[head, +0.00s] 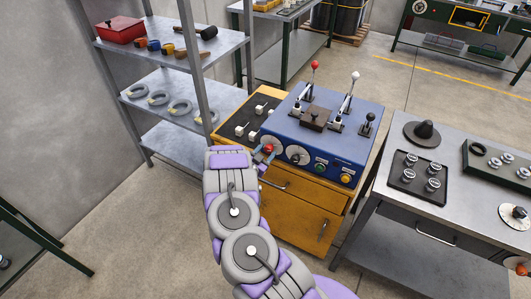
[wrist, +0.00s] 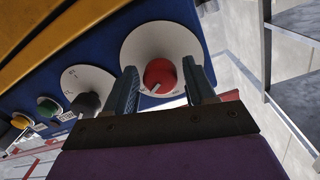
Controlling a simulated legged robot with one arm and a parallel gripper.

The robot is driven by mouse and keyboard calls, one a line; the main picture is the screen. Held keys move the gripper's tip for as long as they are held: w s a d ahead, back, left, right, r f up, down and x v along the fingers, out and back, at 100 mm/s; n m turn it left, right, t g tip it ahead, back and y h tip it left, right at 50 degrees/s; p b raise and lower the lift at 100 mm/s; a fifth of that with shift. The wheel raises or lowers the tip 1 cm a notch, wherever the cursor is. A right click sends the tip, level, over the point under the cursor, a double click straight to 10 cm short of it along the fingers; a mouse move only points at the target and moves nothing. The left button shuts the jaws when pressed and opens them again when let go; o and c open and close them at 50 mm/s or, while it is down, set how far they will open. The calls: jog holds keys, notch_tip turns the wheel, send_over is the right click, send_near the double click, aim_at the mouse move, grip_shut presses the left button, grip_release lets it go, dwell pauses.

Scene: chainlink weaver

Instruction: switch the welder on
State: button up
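The welder (head: 340,115) is a blue box on a yellow cabinet. On its front face are a red knob (head: 269,148) at the left end and a dark knob (head: 295,158) beside it. In the wrist view the red knob (wrist: 158,73) has a white pointer mark and sits on a round white dial plate (wrist: 137,42). My gripper (wrist: 162,90) is open, with one finger on each side of the red knob. Small gaps seem to show between fingers and knob; contact is unclear. In the head view my wrist partly hides the gripper (head: 264,160).
A green button (head: 320,167) and a yellow button (head: 346,178) are farther right on the welder's face. Levers stand on its top. The yellow cabinet (head: 285,205) is below. A metal shelf (head: 190,85) stands left, and a steel table (head: 420,208) with parts stands right.

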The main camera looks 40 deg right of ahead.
jog(key=shift+o, duration=0.7)
jog(key=shift+r, duration=0.1)
jog(key=f+p+v, duration=0.1)
jog(key=v, duration=1.6)
jog(key=shift+a+r, duration=0.2)
jog(key=shift+r, duration=0.2)
